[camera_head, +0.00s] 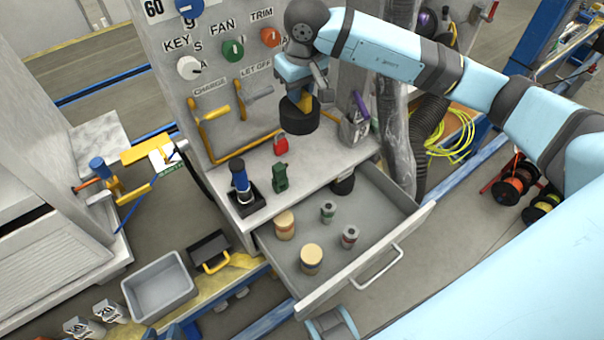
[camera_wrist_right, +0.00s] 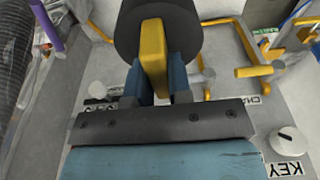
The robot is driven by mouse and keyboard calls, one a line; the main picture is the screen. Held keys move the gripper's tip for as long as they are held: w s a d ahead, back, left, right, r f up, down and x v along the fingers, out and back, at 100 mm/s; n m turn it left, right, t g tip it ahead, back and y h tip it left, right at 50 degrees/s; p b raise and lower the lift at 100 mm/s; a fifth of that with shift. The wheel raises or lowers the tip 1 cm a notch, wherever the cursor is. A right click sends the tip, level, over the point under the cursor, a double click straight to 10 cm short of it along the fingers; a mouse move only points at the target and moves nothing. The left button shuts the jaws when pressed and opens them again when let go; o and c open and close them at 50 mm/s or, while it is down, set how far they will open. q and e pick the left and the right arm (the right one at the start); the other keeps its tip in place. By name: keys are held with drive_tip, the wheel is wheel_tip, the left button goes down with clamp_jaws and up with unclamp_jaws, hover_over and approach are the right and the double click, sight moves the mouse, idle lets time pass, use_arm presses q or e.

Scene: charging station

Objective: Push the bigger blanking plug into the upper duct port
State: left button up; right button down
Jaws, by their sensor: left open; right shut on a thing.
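The bigger blanking plug (camera_head: 299,118) is a thick black cylinder with a yellow grip tab. My right gripper (camera_head: 303,92) is shut on the yellow tab and holds the plug above the shelf, in front of the panel. In the right wrist view the two blue fingers clasp the tab of the plug (camera_wrist_right: 160,25). My left gripper seems to show only partly at the bottom edge of the head view, apart from the plug. I cannot make out the upper duct port; my right arm and the plug cover part of the panel.
An open drawer (camera_head: 372,205) holds two tan cylinders (camera_head: 311,259) and small connectors. On the shelf stand a blue-handled tool (camera_head: 240,180), a green item (camera_head: 280,178) and a red padlock (camera_head: 281,144). Yellow bars (camera_head: 212,136) stick out of the panel. A grey bin (camera_head: 160,287) is below left.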

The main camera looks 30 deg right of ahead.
drive_tip(key=shift+w+d+f+b, duration=0.25)
drive_tip(key=shift+w+f+b, duration=0.3)
drive_tip(key=shift+f, duration=0.3)
wheel_tip(320, 180, down, 19)
drive_tip(key=shift+w+f, duration=0.1)
drive_tip(key=shift+f, duration=0.1)
drive_tip(key=shift+b, duration=0.3)
drive_tip(key=shift+f, duration=0.25)
drive_tip(key=c, duration=1.1)
unclamp_jaws()
drive_tip(key=shift+r, duration=0.1)
drive_tip(key=shift+o, duration=0.2)
